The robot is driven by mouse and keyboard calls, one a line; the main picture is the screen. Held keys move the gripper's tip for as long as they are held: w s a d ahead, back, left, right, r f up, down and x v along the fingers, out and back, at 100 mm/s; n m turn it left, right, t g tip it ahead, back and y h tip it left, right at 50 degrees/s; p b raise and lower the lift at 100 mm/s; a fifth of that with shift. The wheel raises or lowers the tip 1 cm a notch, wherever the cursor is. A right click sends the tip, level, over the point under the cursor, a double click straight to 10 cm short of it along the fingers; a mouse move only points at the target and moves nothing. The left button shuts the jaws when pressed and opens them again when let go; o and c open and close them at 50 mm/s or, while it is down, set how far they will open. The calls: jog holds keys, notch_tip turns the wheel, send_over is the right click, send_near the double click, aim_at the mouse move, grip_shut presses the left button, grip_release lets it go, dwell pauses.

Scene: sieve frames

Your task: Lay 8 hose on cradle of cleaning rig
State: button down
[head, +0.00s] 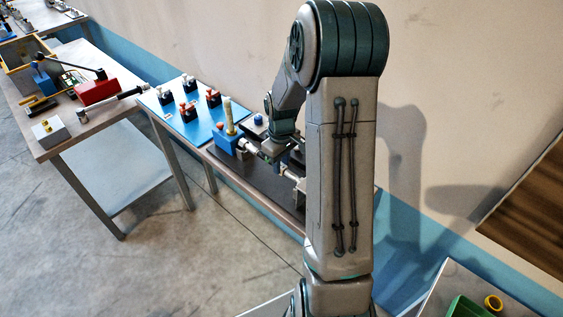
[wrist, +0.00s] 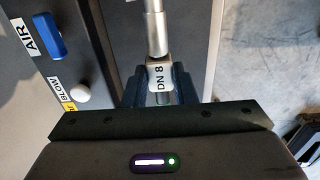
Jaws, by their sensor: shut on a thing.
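The 8 hose shows in the wrist view as a silver tube (wrist: 155,32) with a white collar marked "DN 8" (wrist: 160,76). My gripper (wrist: 157,88) has its two dark blue fingers shut on either side of that collar. In the head view my gripper (head: 272,150) is low over the dark top of the cleaning rig (head: 245,178), and pale pieces of tube show on both sides of it. My arm hides part of the rig. I cannot make out the cradle or whether the hose touches it.
A blue block with a pale upright column (head: 229,118) stands on the rig. The wrist view shows a blue switch (wrist: 47,34) by an "AIR" label and a white knob (wrist: 83,92) by a "BLOW" label. A blue board (head: 180,120) with several small fittings lies to the left.

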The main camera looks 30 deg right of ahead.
jog(key=shift+f+b, duration=0.45)
jog(key=shift+f, duration=0.05)
jog(key=c, duration=1.1)
grip_release()
notch_tip(320, 180, up, 14)
jog(key=b, duration=0.1)
jog(key=shift+b, duration=0.3)
jog(key=s+a+r+m+t, duration=0.1)
jog(key=s+a+m, duration=0.1)
jog(key=s+a, duration=0.4)
jog(key=s+a+r+m+t, duration=0.2)
jog(key=s+a, duration=0.4)
jog(key=s, duration=0.8)
jog(key=shift+s, duration=0.2)
